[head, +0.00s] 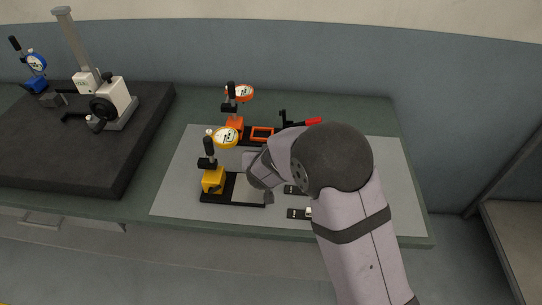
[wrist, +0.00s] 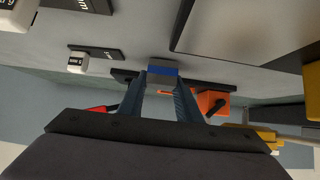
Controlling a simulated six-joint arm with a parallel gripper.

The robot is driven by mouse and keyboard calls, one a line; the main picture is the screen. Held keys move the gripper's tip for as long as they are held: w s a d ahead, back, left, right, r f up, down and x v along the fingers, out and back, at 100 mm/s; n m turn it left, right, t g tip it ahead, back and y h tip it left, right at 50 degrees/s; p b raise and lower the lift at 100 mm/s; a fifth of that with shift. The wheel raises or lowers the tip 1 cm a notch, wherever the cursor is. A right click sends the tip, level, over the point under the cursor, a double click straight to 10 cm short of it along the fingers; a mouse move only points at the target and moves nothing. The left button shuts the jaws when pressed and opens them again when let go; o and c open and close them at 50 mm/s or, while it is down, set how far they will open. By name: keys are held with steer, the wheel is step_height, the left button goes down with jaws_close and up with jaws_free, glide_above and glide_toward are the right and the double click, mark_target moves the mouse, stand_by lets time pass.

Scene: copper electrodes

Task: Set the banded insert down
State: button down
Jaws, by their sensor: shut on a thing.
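My gripper (wrist: 161,80) is shut on the banded insert (wrist: 163,72), a small grey block with a blue band, held between two blue-grey fingers in the wrist view. I cannot tell whether the insert is touching anything below. In the head view my wrist hides the insert and most of the gripper, which is over the grey mat (head: 178,180), right of the yellow dial stand (head: 213,181).
An orange dial stand (head: 235,124), also in the wrist view (wrist: 212,102), and a red-handled clamp (head: 313,121) stand behind. Small black plates (head: 298,213) lie by my arm, one bearing a white block (wrist: 77,63). A dark slab (head: 70,140) with gauges is left.

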steer(key=shift+f, duration=0.15)
steer(key=c, duration=1.3)
jaws_free()
steer(key=shift+f, duration=0.1)
steer(key=shift+s+r, duration=0.5)
steer(key=shift+r, duration=0.05)
steer(key=p+v, duration=0.1)
steer(key=v, duration=1)
steer(key=shift+w+p, duration=0.1)
steer(key=shift+p, duration=0.25)
